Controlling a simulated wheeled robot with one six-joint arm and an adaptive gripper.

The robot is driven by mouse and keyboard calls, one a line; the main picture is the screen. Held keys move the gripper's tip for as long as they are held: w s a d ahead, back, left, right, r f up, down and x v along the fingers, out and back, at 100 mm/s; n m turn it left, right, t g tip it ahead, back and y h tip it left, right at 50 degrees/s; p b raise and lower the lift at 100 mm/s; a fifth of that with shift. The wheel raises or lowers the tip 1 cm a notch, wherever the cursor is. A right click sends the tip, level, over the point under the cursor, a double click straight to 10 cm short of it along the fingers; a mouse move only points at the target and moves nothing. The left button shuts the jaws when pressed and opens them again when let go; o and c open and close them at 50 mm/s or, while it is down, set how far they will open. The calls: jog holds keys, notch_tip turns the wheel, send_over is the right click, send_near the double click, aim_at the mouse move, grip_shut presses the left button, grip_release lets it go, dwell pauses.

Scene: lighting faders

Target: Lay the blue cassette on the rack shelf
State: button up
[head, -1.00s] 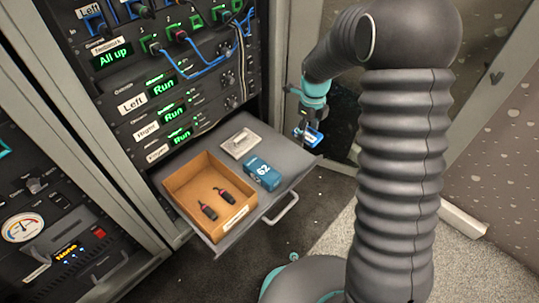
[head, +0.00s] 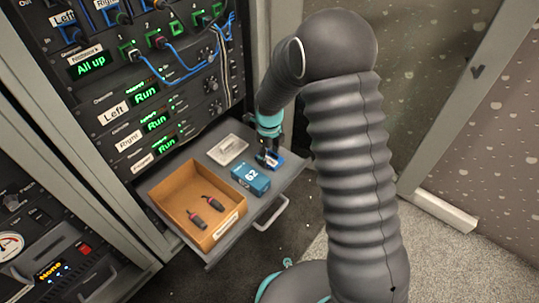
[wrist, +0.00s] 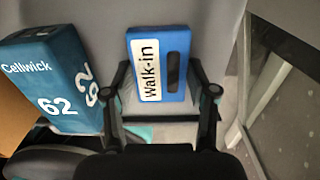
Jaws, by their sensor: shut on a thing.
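The blue cassette, with a white "Walk-in" label and a dark window, shows in the wrist view (wrist: 175,70) and in the head view (head: 277,160). My gripper (wrist: 161,92) is shut on its near end, one finger on each side. In the head view my gripper (head: 268,156) is over the back right part of the pulled-out grey rack shelf (head: 286,178). The cassette is over the shelf top; I cannot tell whether it touches it. My gripper hides part of it in the head view.
A teal "Cellwick 62" box (head: 250,180) stands close left of the cassette; it also shows in the wrist view (wrist: 50,80). A pale grey tray (head: 228,149) lies behind it. An open cardboard box (head: 185,190) with two dark red-banded items fills the shelf's left. Blue cables (head: 165,75) hang on the rack above.

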jog(key=shift+f, duration=0.1)
jog(key=o, duration=1.3)
